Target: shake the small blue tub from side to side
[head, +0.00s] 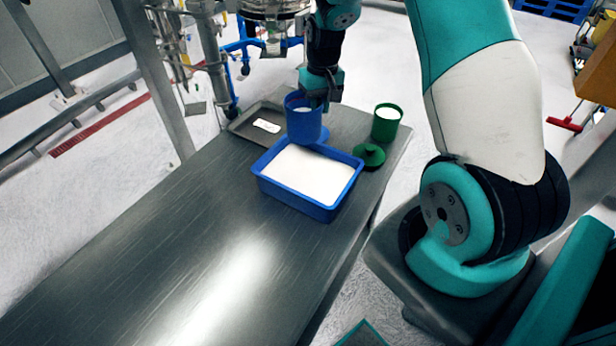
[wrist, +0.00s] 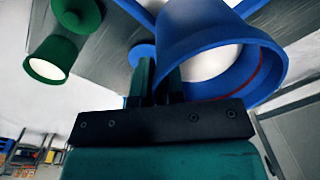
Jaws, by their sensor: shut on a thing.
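The small blue tub (head: 303,122) is upright in the head view, with white powder inside. My gripper (head: 318,92) is shut on the right side of its rim. The tub is above the far edge of a larger blue tray (head: 327,209) full of white powder; the gap between them is hard to judge. In the wrist view the tub (wrist: 205,40) fills the upper right, its open mouth showing white powder, and the gripper fingers (wrist: 160,80) are at its wall.
A green tub (head: 386,123) with white contents and a green lid (head: 369,156) are to the right. A blue lid (head: 318,134) lies partly hidden behind the tub. A metal tray (head: 243,127) with a white item is at the left. The table's near part (head: 170,260) is clear.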

